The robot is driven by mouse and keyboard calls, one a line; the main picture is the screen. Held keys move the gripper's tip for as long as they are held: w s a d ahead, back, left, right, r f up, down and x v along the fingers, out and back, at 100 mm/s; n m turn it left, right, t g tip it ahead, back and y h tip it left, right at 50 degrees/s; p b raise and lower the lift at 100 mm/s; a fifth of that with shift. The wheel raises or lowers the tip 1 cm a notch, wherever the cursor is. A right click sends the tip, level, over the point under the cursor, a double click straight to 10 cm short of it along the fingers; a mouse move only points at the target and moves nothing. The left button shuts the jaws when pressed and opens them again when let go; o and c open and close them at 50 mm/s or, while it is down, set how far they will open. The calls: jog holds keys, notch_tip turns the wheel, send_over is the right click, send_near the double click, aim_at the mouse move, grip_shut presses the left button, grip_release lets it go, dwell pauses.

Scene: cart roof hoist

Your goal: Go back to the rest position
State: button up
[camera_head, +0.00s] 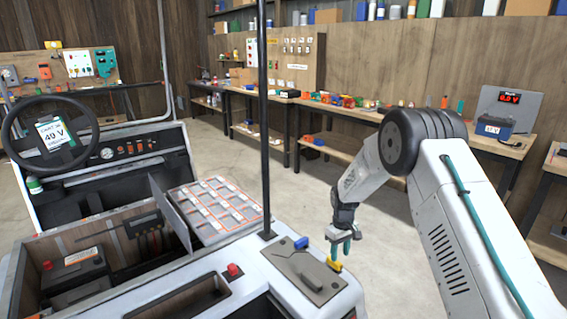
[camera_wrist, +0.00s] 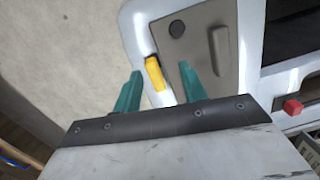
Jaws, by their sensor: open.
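My gripper (camera_head: 341,246) hangs with its green fingers pointing down over the right end of the cart's white body (camera_head: 262,289), near a grey plate with a handle (camera_head: 312,272). The fingers are apart and hold nothing. In the wrist view my gripper (camera_wrist: 158,88) shows a yellow block (camera_wrist: 154,74) between and beyond its fingertips, at the edge of the grey plate (camera_wrist: 195,50). The yellow block also shows in the head view (camera_head: 335,265), just below the fingers. I cannot tell whether a finger touches it.
A thin black post (camera_head: 263,120) rises from the cart left of my arm. A blue block (camera_head: 301,242) and a red knob (camera_head: 234,270) sit on the cart. A bench with a meter (camera_head: 508,100) stands behind my arm. Open floor (camera_head: 305,190) lies between cart and benches.

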jog(key=s+d+r+m+g, duration=0.2)
jog(key=s+r+m, duration=0.2)
jog(key=s+r, duration=2.15)
jog(key=s+r+m+t, duration=0.1)
jog(key=s+r, duration=0.4)
jog(key=s, duration=0.6)
jog(key=s+r+t, duration=0.3)
jog(key=s+r, duration=0.2)
jog(key=s, duration=0.6)
jog(key=shift+d+m+t, duration=0.3)
jog(key=shift+d+m, duration=0.05)
jog(key=shift+m, duration=0.05)
